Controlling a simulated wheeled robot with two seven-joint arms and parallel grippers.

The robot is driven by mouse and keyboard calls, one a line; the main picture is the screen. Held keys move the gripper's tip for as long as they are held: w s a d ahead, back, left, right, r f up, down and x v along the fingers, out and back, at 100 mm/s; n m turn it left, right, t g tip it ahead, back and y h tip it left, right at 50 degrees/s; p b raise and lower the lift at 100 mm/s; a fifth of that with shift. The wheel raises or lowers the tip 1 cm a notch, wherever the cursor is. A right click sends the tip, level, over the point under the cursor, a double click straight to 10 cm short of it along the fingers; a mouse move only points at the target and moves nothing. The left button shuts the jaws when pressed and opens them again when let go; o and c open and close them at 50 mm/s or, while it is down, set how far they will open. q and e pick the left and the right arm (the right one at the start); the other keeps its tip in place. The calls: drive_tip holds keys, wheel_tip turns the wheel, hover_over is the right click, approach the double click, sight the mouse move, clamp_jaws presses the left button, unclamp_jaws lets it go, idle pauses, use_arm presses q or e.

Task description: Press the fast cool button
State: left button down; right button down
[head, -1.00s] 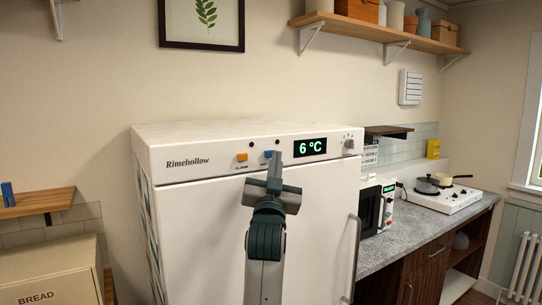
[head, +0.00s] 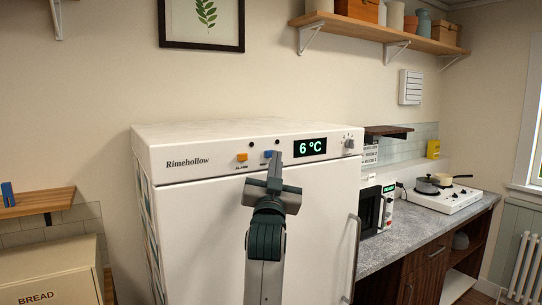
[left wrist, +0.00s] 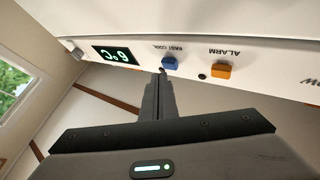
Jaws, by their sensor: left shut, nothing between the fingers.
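The blue fast cool button (head: 268,153) is on the front panel of the white fridge (head: 220,215). In the head view it is partly hidden by my left gripper (head: 274,162). In the left wrist view the picture is upside down, and the blue button (left wrist: 170,63) with its "FAST COOL" label shows just beyond the fingertips (left wrist: 161,78). My left gripper is shut with nothing in it. Its tips are very close to the button; I cannot tell whether they touch it. My right gripper is not in view.
An orange alarm button (head: 242,157) sits left of the blue one. To the right are the green "6 °C" display (head: 310,147) and a knob (head: 349,143). A fridge handle (head: 355,250) is at the door's right edge.

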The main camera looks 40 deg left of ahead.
use_arm(q)
drive_tip(key=shift+w+a, duration=0.2)
drive_tip(key=shift+a, duration=0.4)
idle(1.2)
drive_tip(key=shift+d, duration=0.15)
drive_tip(key=shift+s+d+p, duration=0.25)
drive_tip(key=shift+d+p, duration=0.1)
drive_tip(key=shift+d, duration=0.1)
drive_tip(key=shift+d, duration=0.15)
drive_tip(key=shift+s+d+p, duration=0.15)
drive_tip(key=shift+s+d, duration=0.25)
drive_tip(key=shift+d, duration=0.5)
drive_tip(key=shift+s+d+p, duration=0.2)
drive_tip(key=shift+s+d, duration=0.15)
drive_tip(key=shift+d, duration=0.5)
drive_tip(key=shift+s+d+p, duration=0.15)
drive_tip(key=shift+s+d, duration=0.25)
drive_tip(key=shift+d, duration=0.5)
